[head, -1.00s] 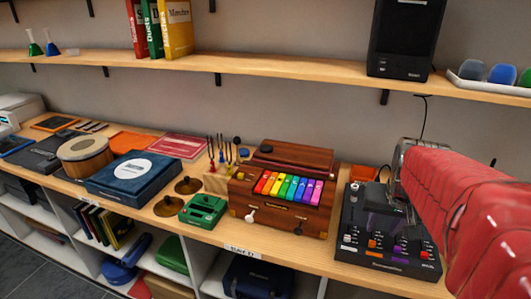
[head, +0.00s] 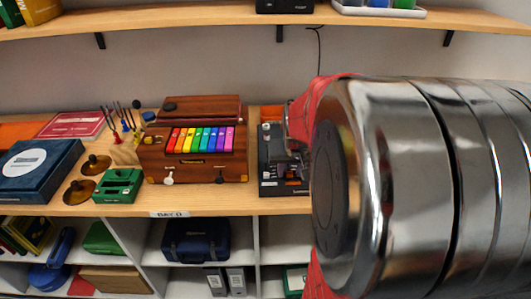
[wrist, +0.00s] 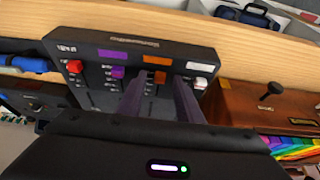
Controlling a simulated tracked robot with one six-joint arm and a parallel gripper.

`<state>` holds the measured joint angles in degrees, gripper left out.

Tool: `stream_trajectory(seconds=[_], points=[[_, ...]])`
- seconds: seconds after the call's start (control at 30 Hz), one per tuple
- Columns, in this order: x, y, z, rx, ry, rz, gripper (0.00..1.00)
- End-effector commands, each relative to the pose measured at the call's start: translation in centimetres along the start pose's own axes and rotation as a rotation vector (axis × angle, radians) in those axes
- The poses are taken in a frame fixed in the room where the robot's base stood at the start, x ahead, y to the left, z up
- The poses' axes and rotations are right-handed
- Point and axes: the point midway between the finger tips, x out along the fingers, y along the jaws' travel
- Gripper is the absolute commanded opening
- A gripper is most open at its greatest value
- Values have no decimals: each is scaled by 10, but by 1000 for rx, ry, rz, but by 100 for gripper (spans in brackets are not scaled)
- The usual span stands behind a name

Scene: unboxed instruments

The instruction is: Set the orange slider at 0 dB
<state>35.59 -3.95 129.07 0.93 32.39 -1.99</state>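The black mixer panel (wrist: 90,85) shows in the wrist view, with its scale marks too small to read. The orange slider cap (wrist: 160,77) sits beside an orange block (wrist: 157,60) near the panel's edge. My gripper (wrist: 158,92) has its two dark fingers apart, pointing at the panel on either side of the orange slider's track. I see no contact with the cap.
The wooden xylophone box (head: 195,165) stands beside the mixer on the wooden shelf (head: 280,205). An upper shelf (head: 200,30) runs above.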

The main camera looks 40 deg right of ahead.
Motion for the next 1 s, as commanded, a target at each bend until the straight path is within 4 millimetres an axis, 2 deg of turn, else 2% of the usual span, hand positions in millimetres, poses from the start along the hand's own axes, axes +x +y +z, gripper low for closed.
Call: stream_trajectory(seconds=[0.1,0.57,1.0], points=[[0,0,0,0,0,0,32],[0,0,0,1,0,0,0],[-1,0,0,1,0,0,0]])
